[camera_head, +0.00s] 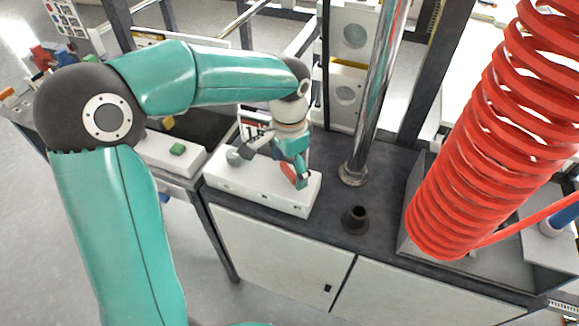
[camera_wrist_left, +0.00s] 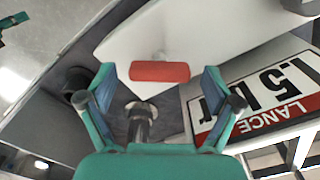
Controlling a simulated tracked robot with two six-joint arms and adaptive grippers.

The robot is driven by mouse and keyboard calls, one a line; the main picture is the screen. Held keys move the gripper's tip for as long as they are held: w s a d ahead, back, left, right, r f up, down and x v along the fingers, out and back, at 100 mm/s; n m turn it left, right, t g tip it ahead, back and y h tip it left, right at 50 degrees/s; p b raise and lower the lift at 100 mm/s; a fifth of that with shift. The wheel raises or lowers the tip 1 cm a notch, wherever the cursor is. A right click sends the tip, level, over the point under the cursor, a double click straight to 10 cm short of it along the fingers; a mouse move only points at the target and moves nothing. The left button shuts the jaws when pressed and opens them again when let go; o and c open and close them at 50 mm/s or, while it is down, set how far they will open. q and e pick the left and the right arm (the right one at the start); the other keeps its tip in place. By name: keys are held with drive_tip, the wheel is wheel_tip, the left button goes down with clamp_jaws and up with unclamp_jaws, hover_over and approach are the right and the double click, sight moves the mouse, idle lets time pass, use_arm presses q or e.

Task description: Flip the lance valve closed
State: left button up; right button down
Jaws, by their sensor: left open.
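The lance valve's red handle (camera_head: 287,171) shows at the white box (camera_head: 235,184) on the dark bench top. In the left wrist view the handle (camera_wrist_left: 160,71) is a short red bar in front of the white surface, lying crosswise between the fingertips. My left gripper (camera_head: 297,178) is open at the box's right part, and its fingers partly hide the handle in the head view. In the wrist view its two fingers (camera_wrist_left: 160,82) stand apart on either side of the bar, with gaps visible. I cannot tell the exact depth between them. My right gripper is not in view.
A LANCE pressure sign (camera_wrist_left: 268,100) stands beside the box. A chrome pole (camera_head: 372,100) rises right of my gripper, with a black socket (camera_head: 355,219) in front. A large red coiled hose (camera_head: 490,140) hangs at right. A box with a green button (camera_head: 177,148) is at left.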

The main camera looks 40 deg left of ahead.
use_arm(q)
drive_tip(key=c, duration=1.1)
drive_tip(key=shift+c, duration=0.2)
drive_tip(key=shift+n, duration=0.4)
drive_tip(key=n, duration=0.3)
drive_tip(key=shift+b, duration=0.3)
drive_tip(key=shift+n, duration=1.6)
drive_tip(key=o, duration=1.1)
drive_tip(key=shift+o, duration=0.2)
